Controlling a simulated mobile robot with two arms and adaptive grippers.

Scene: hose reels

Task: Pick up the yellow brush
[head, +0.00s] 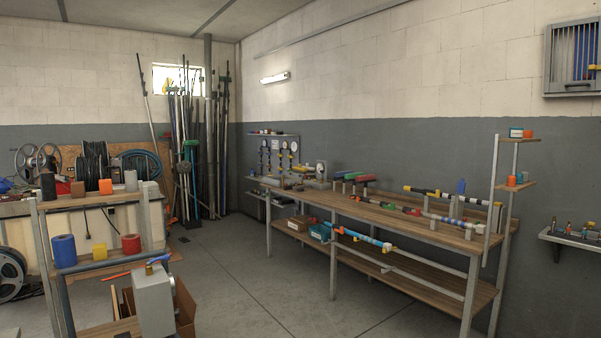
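I cannot make out a yellow brush for certain. Small yellow items (303,169) lie at the far end of the long wooden workbench (420,229), too small to tell what they are. On the bench, long black tools (425,191) with yellow parts rest across short supports. A blue and white lance (360,237) with a yellow piece near its end lies along the bench's front side. A yellow block (99,251) sits on the cart at the left. Neither of my grippers is in view.
The cart (143,192) at near left holds a blue cylinder (64,251) and a red cylinder (131,244). Hose reels (92,165) stand behind it. Poles and brooms (190,145) lean in the far corner. Grey floor (245,270) between cart and bench is clear.

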